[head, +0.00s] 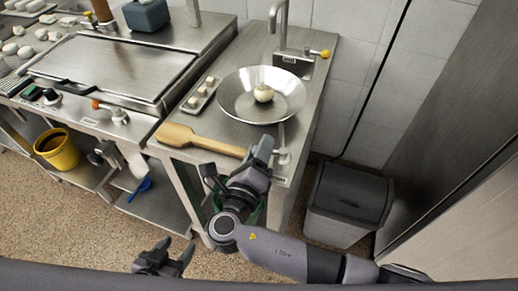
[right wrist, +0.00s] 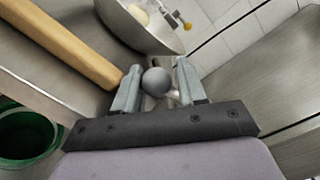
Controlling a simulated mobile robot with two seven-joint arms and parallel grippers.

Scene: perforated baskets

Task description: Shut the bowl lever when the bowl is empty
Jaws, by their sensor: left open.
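The wide metal bowl (head: 235,105) is set in the steel counter. A round whitish item (head: 263,92) lies in it; the bowl and item also show at the top of the right wrist view (right wrist: 140,32). A lever with a pale knob (head: 283,157) is on the counter front below the bowl. My right gripper (head: 262,150) is just left of this knob. In the right wrist view, a grey ball (right wrist: 156,82) shows between its spread fingers; I cannot tell whether they touch it. My left gripper (head: 174,250) is open and empty, low above the floor.
A wooden paddle (head: 200,140) lies along the counter's front edge, left of my right gripper. A faucet (head: 282,25) with a yellow-knobbed lever (head: 324,53) stands behind the bowl. A small tray (head: 203,95) is left of it. A grey bin (head: 348,200) stands at right.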

